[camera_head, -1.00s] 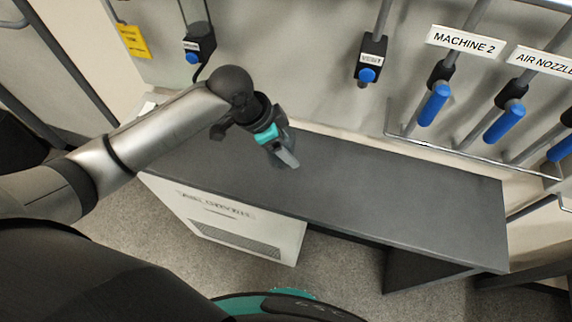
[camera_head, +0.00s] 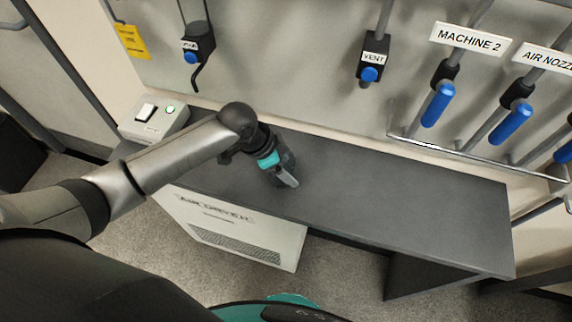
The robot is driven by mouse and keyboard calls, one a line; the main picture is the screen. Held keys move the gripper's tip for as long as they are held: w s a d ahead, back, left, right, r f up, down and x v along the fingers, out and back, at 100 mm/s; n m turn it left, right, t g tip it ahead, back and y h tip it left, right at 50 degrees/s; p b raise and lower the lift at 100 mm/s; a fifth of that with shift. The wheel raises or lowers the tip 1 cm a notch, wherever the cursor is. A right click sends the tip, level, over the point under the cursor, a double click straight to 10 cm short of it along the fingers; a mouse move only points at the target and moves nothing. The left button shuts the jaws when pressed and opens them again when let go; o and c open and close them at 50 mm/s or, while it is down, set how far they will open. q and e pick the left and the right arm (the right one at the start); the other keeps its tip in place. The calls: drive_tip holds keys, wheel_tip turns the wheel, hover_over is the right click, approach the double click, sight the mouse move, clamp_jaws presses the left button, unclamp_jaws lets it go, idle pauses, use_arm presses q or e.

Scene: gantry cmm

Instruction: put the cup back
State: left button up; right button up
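I see no cup in this view. My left gripper (camera_head: 288,180) reaches in from the left and points down over the left part of the dark grey bench top (camera_head: 400,205). Only one pale finger edge shows clearly, so I cannot tell whether it is open or shut, and I see nothing held in it. My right gripper is not in view.
A white box with a switch and a green light (camera_head: 170,109) sits at the bench's left end. A white air dryer cabinet (camera_head: 245,232) stands below. Blue-handled valves (camera_head: 437,105) and a vent valve (camera_head: 369,74) hang on the wall behind. The bench's right part is clear.

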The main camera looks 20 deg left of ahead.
use_arm(q)
drive_tip(key=o, duration=0.3)
drive_tip(key=shift+o, duration=0.2)
drive_tip(key=shift+a+r, duration=0.1)
drive_tip(key=shift+r, duration=0.45)
drive_tip(key=p+v, duration=0.2)
drive_tip(key=v, duration=0.9)
drive_tip(key=shift+s, duration=0.1)
